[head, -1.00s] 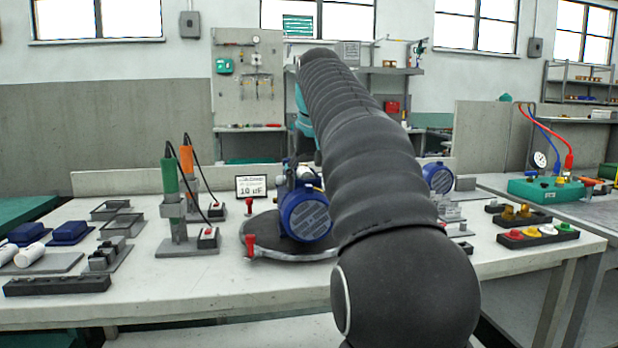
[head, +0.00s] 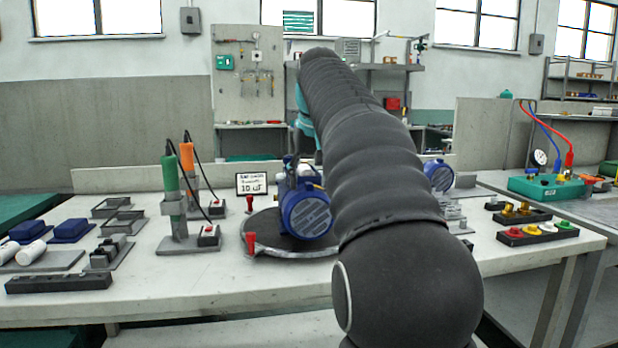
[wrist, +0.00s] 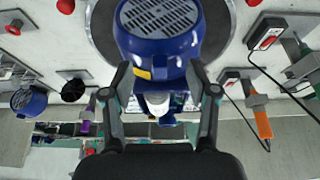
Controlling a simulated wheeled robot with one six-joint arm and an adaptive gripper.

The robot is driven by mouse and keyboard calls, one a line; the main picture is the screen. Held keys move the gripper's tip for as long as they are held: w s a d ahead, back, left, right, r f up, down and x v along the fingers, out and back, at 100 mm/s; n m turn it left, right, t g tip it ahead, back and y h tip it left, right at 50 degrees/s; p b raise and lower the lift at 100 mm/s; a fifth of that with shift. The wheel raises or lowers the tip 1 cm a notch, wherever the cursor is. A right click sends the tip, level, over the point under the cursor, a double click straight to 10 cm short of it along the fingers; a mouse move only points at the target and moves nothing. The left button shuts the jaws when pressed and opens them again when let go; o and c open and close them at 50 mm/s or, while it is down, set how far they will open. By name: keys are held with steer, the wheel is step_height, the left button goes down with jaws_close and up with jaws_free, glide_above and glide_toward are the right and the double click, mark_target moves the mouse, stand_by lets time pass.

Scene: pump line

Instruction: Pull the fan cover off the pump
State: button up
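The pump stands on a round dark turntable (head: 262,240) on the bench. Its blue fan cover (head: 305,215), with a grey slotted grille, faces me in the head view. In the wrist view the fan cover (wrist: 160,40) is at the top centre, with a yellow label on the blue body near it. My gripper (wrist: 160,70) is open, with one fingertip on each side of the blue body. I cannot tell whether the fingertips touch it. In the head view my arm hides the gripper and the pump's right side.
Green (head: 170,175) and orange (head: 187,157) handled tools stand in holders left of the turntable. Red clamps (head: 250,243) sit at its rim. A small sign (head: 251,184) stands behind. A second blue motor (head: 438,176) is to the right.

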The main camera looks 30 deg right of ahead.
jaws_close()
stand_by(0.4)
steer(key=c, duration=0.8)
jaws_free()
jaws_close()
steer(key=shift+s+a+b, duration=0.3)
steer(key=shift+s+b, duration=0.1)
steer(key=shift+s, duration=0.55)
steer(key=shift+s+a+b, duration=0.25)
steer(key=shift+s+b, duration=0.1)
steer(key=shift+s, duration=0.6)
steer(key=shift+s+a+b, duration=0.3)
steer(key=shift+s+b, duration=0.1)
steer(key=shift+s, duration=0.55)
